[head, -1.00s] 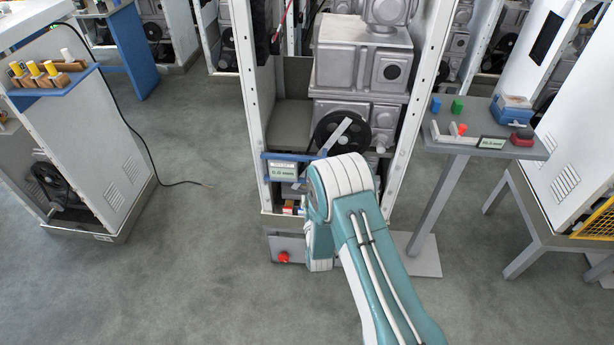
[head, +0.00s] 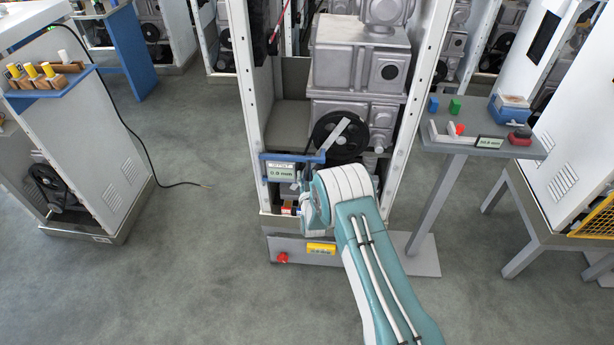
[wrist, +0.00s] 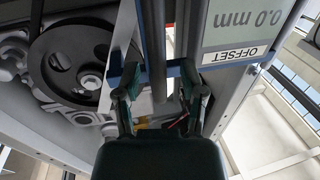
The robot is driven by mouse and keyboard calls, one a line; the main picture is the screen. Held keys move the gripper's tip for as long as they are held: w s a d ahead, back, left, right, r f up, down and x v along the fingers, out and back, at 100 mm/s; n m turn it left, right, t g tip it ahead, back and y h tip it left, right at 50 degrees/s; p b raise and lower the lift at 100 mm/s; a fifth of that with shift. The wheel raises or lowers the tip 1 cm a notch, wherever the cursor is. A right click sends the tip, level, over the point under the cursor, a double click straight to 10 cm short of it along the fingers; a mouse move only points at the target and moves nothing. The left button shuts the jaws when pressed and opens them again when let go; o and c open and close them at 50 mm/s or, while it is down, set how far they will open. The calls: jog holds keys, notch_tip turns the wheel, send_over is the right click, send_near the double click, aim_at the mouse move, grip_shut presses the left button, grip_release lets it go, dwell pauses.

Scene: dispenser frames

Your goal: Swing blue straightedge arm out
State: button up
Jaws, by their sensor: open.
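The blue straightedge arm (head: 311,158) shows as a blue bar at the front of the open cabinet, beside the offset display (head: 281,172). My gripper (head: 307,177) is mostly hidden behind my own arm in the head view, close below the blue bar. In the wrist view, my gripper (wrist: 158,78) is open, with its two fingers apart. A dark upright bar (wrist: 156,40) with a blue edge shows between the fingertips; I cannot tell whether they touch it. The display (wrist: 238,35) reads 0.0 mm, upside down, at the right.
A black wheel (head: 340,133) sits behind in the cabinet, with a pale strip across it. White cabinet posts (head: 409,110) stand on both sides. A side table (head: 470,140) at right holds small blocks. A red button (head: 282,257) is on the base.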

grip_shut()
jog(key=shift+s, duration=0.1)
